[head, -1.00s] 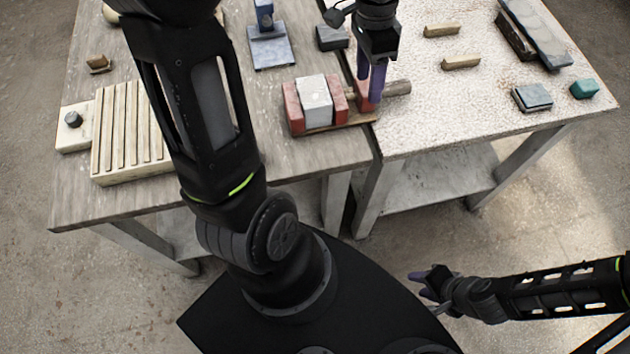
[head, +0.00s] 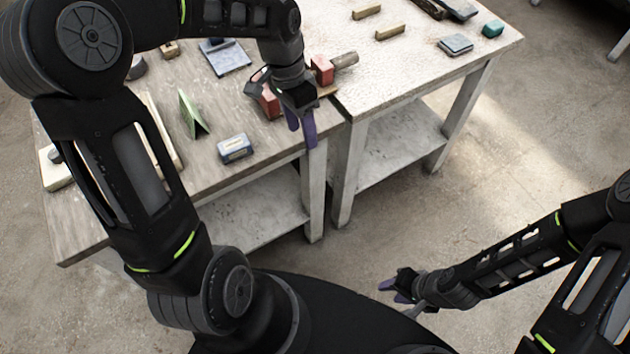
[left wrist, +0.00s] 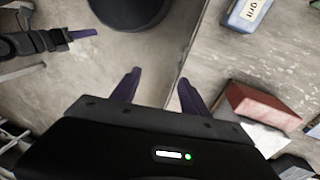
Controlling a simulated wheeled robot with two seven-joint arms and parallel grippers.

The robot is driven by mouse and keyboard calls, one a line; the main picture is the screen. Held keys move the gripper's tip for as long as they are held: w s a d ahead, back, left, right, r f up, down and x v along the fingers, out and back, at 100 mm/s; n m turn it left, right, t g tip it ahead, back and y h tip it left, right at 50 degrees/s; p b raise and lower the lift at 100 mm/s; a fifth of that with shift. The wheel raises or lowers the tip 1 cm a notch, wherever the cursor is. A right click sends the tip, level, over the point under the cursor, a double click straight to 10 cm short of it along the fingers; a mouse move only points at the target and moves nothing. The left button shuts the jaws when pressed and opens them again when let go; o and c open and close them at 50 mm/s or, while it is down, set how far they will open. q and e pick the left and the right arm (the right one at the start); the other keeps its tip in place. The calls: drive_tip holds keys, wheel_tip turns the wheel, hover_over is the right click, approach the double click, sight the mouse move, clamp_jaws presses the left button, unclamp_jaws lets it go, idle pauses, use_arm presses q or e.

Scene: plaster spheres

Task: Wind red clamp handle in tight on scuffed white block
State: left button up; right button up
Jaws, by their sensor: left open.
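The clamp stands at the front right edge of the wooden table. Its red end jaw (head: 270,102) and the red block (head: 322,70) at its handle side show, with a grey-brown cylindrical handle (head: 345,62) sticking out right. My left gripper (head: 302,134) hangs in front of the clamp and hides its middle in the head view. In the left wrist view a red jaw (left wrist: 262,106) and part of the white block (left wrist: 264,138) lie right of my left gripper (left wrist: 157,88), which is open and empty. My right gripper (head: 393,291) is low over the floor, fingers apart, empty.
A blue-and-white box (head: 235,148) and a green wedge-shaped piece (head: 193,115) stand left of the clamp. A grey-blue plate (head: 226,57) lies behind. The speckled right table (head: 420,65) carries wooden strips and a grey pad (head: 456,45). Its near part is clear.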

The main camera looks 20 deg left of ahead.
use_arm(q)
drive_tip(key=s+d+f+n+h, duration=0.1)
drive_tip(key=d+f, duration=0.5)
drive_tip(key=f, duration=0.4)
drive_tip(key=shift+b, duration=0.35)
